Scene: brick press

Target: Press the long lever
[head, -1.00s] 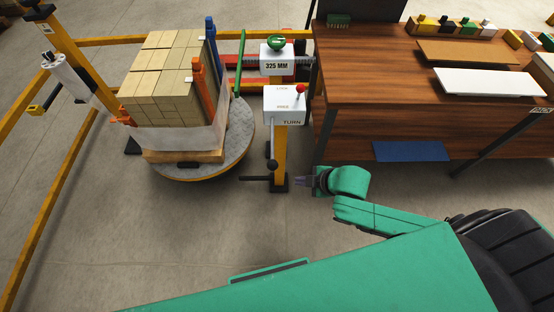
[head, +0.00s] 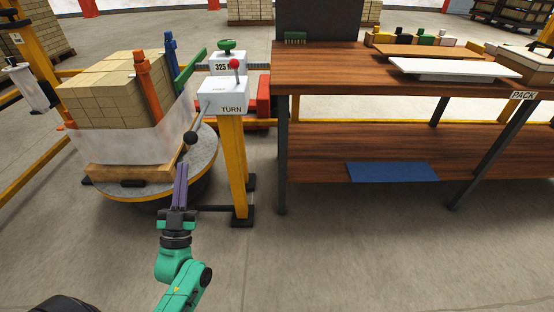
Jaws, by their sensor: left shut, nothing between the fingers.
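The long lever (head: 200,118) is a grey rod that slants down and left from the white box marked TURN (head: 223,97). It ends in a black ball knob (head: 190,138). My left gripper (head: 182,166) is shut and empty, its purple fingers pointing up in the picture. Its fingertips are just below the black knob, with a small gap in the picture. I cannot tell the depth between them. A short lever with a red ball (head: 234,64) stands on top of the box. My right gripper is not in view.
Left of the lever, a brick stack (head: 108,92) sits on a pallet on a round turntable (head: 150,190). A yellow post (head: 234,165) carries the box. A wooden workbench (head: 330,70) stands to the right. The floor in front is clear.

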